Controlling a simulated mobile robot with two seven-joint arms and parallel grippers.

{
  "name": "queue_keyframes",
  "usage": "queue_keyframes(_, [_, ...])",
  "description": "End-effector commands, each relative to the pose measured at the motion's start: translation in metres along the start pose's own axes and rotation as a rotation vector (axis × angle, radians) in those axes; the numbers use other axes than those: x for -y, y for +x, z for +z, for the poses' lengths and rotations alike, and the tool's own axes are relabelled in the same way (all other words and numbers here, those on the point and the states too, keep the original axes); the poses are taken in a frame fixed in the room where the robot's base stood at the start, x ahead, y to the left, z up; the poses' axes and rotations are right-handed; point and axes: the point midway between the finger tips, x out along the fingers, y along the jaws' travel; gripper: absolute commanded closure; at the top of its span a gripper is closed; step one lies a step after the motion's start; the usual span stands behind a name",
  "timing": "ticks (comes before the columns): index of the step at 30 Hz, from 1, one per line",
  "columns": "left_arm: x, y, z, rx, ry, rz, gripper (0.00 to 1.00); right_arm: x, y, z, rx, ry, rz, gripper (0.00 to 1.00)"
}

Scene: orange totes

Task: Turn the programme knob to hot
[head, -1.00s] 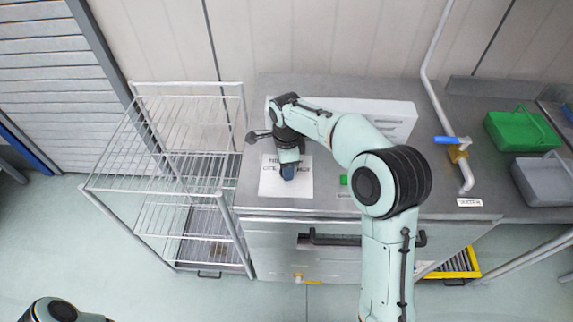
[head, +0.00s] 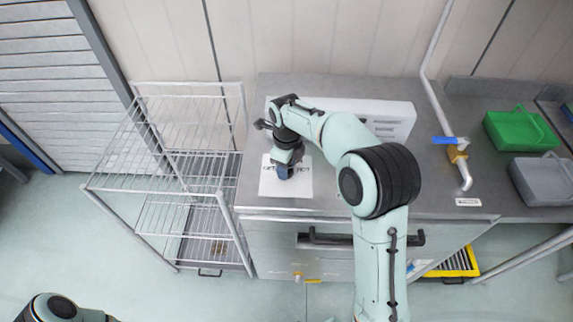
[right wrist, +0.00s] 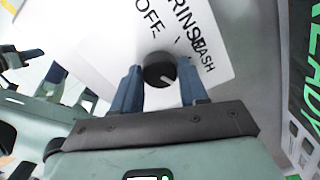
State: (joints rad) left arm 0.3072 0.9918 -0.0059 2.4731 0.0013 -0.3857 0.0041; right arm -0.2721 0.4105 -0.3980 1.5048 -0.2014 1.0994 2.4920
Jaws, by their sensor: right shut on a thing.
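The programme knob (right wrist: 158,70) is a round black knob with a pale pointer line, seen in the right wrist view. It stands on a white label plate (right wrist: 105,50), whose readable words are OFF, RINSE and WASH; no word for hot can be read. The plate also shows in the head view (head: 268,185) on the steel counter's left part. My right gripper (right wrist: 160,78) has its blue fingers on both sides of the knob, shut on it. In the head view my right gripper (head: 284,172) points down over the plate and hides the knob. My left gripper is out of view.
A wire rack (head: 160,155) stands left of the counter (head: 440,190). A white box-like panel (head: 395,115) lies behind my right arm. A pipe with a blue-handled valve (head: 446,140), a green basket (head: 520,130) and a grey basket (head: 545,180) are to the right.

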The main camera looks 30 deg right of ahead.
Motion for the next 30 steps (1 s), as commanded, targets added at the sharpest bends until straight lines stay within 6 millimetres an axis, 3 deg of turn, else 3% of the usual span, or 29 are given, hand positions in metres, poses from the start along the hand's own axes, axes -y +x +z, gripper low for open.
queue_keyframes(13, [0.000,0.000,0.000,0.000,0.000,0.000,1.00,0.000,0.001,0.000,0.000,0.011,0.001,0.87])
queue_keyframes(14, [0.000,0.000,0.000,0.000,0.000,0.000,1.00,0.000,0.001,0.000,0.000,0.011,0.001,0.50])
queue_keyframes(15, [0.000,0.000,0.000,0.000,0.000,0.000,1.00,0.000,0.001,0.000,0.000,0.011,0.001,0.37])
queue_keyframes(16, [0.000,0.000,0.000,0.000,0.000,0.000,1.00,0.000,0.001,0.000,0.000,0.010,0.001,0.31])
queue_keyframes(25, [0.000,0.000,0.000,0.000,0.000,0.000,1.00,0.000,-0.001,0.000,0.000,0.009,0.000,0.31])
queue_keyframes(30, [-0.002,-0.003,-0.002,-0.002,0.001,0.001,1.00,0.000,-0.019,0.001,0.004,0.008,-0.002,0.31])
